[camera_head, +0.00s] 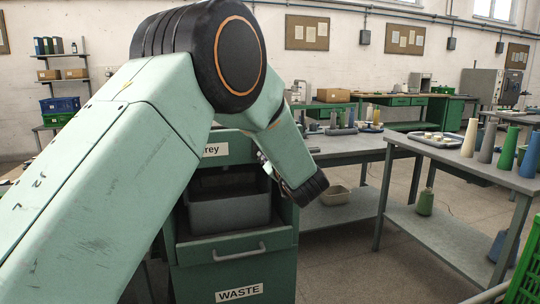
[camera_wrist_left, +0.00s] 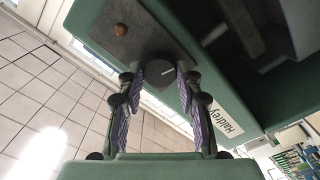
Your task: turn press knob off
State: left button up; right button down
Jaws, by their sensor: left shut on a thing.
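The press knob (camera_wrist_left: 161,71) is a dark round knob with a white pointer line, in the left wrist view. It sits on a dark plate on the green machine (camera_wrist_left: 235,90). The fingers of my left gripper (camera_wrist_left: 161,76) are on either side of the knob and closed on it. The pointer line slants slightly up to the right in that view. In the head view the machine (camera_head: 245,250) stands below my left arm, and the knob is hidden there. My right gripper is in neither view.
A grey bin (camera_head: 228,212) stands in the machine's opening, above a drawer front labelled WASTE (camera_head: 239,293). Grey tables (camera_head: 350,150) with cones stand to the right, with open floor between.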

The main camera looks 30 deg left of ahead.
pick_arm(q)
jog(key=shift+f+n+b, duration=0.1)
jog(key=shift+n+b, duration=0.6)
jog(key=shift+n, duration=0.9)
jog(key=o, duration=0.8)
jog(key=shift+o, duration=1.4)
jog(key=shift+s, duration=0.15)
jog(key=shift+o, duration=0.3)
